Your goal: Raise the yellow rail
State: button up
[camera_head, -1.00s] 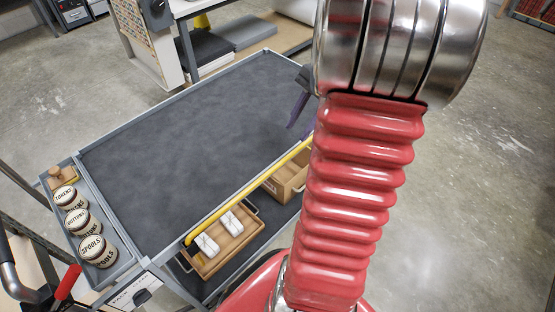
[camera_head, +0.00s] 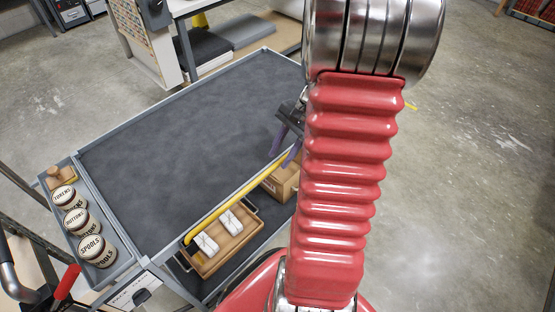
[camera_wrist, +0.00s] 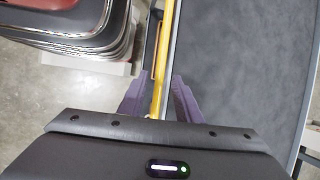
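The yellow rail (camera_head: 228,204) runs along the near long side of the grey-topped cart (camera_head: 165,150) in the head view. My gripper (camera_head: 279,160), with purple fingers, is over the rail just left of my red arm. In the wrist view the rail (camera_wrist: 166,50) passes between the two fingers of my gripper (camera_wrist: 162,82), one on each side. The fingers look open, with small gaps beside the rail. Their height relative to the rail is hard to tell.
Below the rail, a lower shelf holds a wooden tray (camera_head: 230,247) with white packages and a cardboard box (camera_head: 281,182). A side tray (camera_head: 104,273) holds labelled round tins. The cart top is bare.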

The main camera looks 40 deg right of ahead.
jog(key=shift+x, duration=1.2)
jog(key=shift+c, duration=0.3)
grip_shut()
